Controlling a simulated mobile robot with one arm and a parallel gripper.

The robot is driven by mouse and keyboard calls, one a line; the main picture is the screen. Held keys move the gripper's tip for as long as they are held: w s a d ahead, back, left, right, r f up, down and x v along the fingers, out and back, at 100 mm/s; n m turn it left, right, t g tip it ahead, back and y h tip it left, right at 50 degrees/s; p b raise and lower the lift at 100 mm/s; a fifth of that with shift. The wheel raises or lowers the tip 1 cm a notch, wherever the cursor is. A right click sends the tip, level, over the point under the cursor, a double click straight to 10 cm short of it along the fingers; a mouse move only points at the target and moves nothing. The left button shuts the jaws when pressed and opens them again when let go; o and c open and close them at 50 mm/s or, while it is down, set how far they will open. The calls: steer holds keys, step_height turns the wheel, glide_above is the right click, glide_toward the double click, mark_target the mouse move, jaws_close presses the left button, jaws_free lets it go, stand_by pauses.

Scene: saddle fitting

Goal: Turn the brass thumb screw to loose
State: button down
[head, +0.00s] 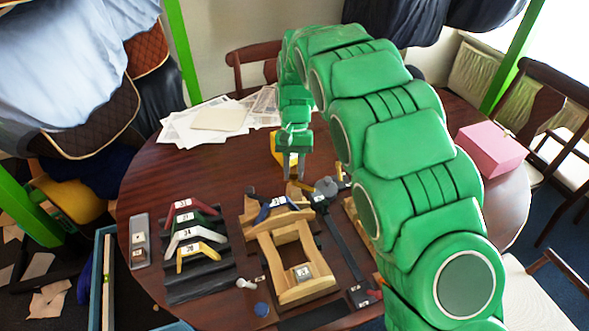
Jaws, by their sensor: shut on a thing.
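My gripper (294,176) points down over the far middle of the round table, at the end of my green arm. Its jaws are shut on a small brass-coloured piece, which looks like the brass thumb screw (302,187). The fingers hide part of it, and I cannot tell how far it is turned. It sits just behind a wooden saddle frame (262,238) that has a blue bracket (277,207) across its far end.
A dark rack (200,284) with numbered red, green, white and yellow brackets is at left. A dark long tool with a round grey head (326,187) lies right of the frame. Papers (180,126) lie at the back; a pink box (491,149) is at right.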

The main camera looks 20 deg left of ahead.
steer(key=n+t+h, duration=0.1)
steer(key=n, duration=0.3)
steer(key=shift+s+a, duration=0.1)
steer(key=shift+a, duration=0.1)
steer(key=shift+s+a+n+t+h, duration=0.1)
steer(key=shift+n+t+h, duration=0.4)
steer(key=shift+n, duration=1.6)
steer(key=c, duration=0.9)
jaws_free()
steer(key=shift+r, duration=0.1)
steer(key=v, duration=0.7)
steer(key=shift+r, duration=0.25)
steer(key=shift+a, duration=0.15)
